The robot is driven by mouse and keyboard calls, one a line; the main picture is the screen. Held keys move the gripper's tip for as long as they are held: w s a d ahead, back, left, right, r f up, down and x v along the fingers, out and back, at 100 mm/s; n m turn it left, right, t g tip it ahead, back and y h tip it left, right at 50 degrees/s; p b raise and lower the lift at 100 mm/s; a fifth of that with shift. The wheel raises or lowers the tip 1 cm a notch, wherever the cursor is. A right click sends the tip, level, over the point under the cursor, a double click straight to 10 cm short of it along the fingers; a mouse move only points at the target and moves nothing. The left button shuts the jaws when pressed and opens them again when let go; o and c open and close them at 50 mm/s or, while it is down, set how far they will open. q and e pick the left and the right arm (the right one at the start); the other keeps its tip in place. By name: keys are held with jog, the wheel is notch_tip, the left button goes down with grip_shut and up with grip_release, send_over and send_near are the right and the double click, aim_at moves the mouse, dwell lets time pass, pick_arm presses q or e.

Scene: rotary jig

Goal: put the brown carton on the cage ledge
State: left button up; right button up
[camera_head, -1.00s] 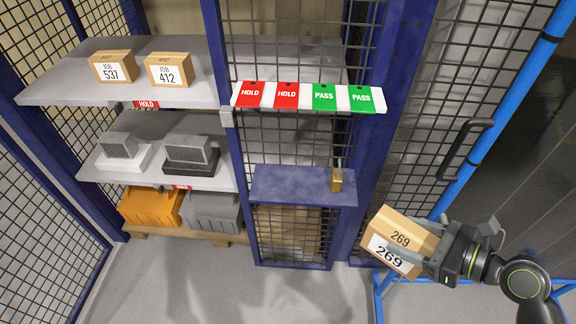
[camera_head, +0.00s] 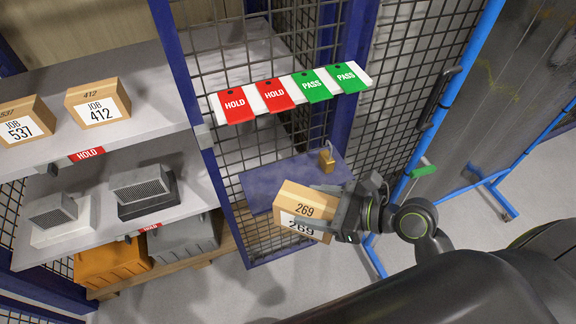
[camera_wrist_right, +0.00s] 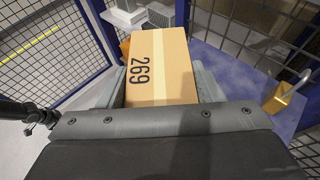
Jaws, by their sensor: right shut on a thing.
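The brown carton (camera_head: 304,208), marked 269, is held in my right gripper (camera_head: 335,215), which is shut on it. The carton is slightly tilted in the head view, in front of the near edge of the blue cage ledge (camera_head: 268,183) and overlapping it in the picture. I cannot tell whether they touch. In the right wrist view the carton (camera_wrist_right: 160,70) sits between the fingers of my right gripper (camera_wrist_right: 162,85), with the ledge (camera_wrist_right: 222,72) to its right. A brass padlock (camera_head: 326,160) is at the ledge's right end. My left gripper is not in view.
A rail with red HOLD and green PASS tags (camera_head: 290,93) hangs above the ledge on the cage mesh. Shelves at left hold cartons 412 (camera_head: 98,101) and 537 (camera_head: 24,121). A blue-framed door with a handle (camera_head: 440,97) stands to the right.

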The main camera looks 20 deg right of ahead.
jog(key=w+p, duration=0.2)
jog(key=w, duration=1.4)
jog(key=f, duration=0.6)
jog(key=shift+w+a+f, duration=0.2)
jog(key=shift+w+a, duration=0.15)
jog(key=shift+w+f+p, duration=0.2)
jog(key=shift+f+p, duration=0.05)
jog(key=shift+p, duration=0.1)
jog(key=shift+f, duration=0.15)
jog(key=o, duration=1.3)
jog(key=shift+s, duration=0.1)
